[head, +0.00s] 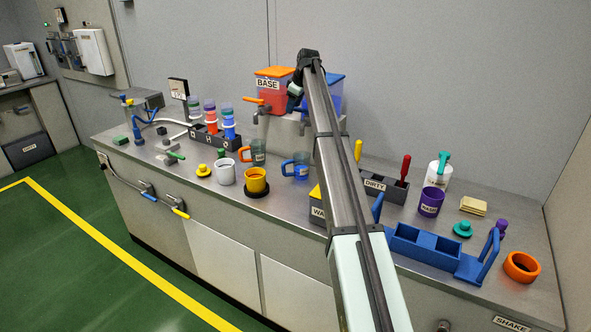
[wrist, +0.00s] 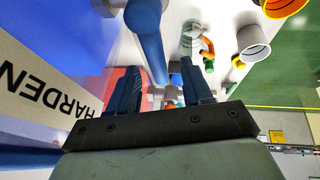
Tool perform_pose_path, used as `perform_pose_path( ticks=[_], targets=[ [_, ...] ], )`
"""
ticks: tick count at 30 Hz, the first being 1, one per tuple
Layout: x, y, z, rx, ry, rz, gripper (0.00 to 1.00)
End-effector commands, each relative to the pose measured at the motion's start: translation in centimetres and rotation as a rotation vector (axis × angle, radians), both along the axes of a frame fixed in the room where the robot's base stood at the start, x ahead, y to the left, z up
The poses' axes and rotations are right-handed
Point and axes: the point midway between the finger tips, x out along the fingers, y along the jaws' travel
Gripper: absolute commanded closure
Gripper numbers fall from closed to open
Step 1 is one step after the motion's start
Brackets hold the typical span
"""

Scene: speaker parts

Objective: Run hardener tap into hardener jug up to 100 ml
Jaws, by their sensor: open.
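The blue hardener tank (head: 334,92) stands at the back, partly hidden behind my arm. Its wall with the "HARDEN" label (wrist: 40,92) fills the left of the wrist view. My gripper (head: 297,92) is beside the tank at tap height. In the wrist view my gripper (wrist: 160,76) is open and empty, and a blue bar (wrist: 150,45), apparently the tap lever, runs between the fingers; contact cannot be told. A jug with a blue handle, apparently the hardener jug (head: 301,172), stands on the bench below. Its fill level cannot be read.
The red base tank (head: 275,97) with an orange tap stands left of the hardener tank. A blue rack (head: 425,248) stands at front right.

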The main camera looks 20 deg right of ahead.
Motion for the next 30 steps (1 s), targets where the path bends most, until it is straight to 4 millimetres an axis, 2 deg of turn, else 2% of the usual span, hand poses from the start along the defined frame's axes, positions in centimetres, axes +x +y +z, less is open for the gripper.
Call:
perform_pose_path(
  ticks=[30],
  targets=[
    [3.2, 3.8, 0.0, -0.001, -0.001, 0.0, 0.5]
  ],
)
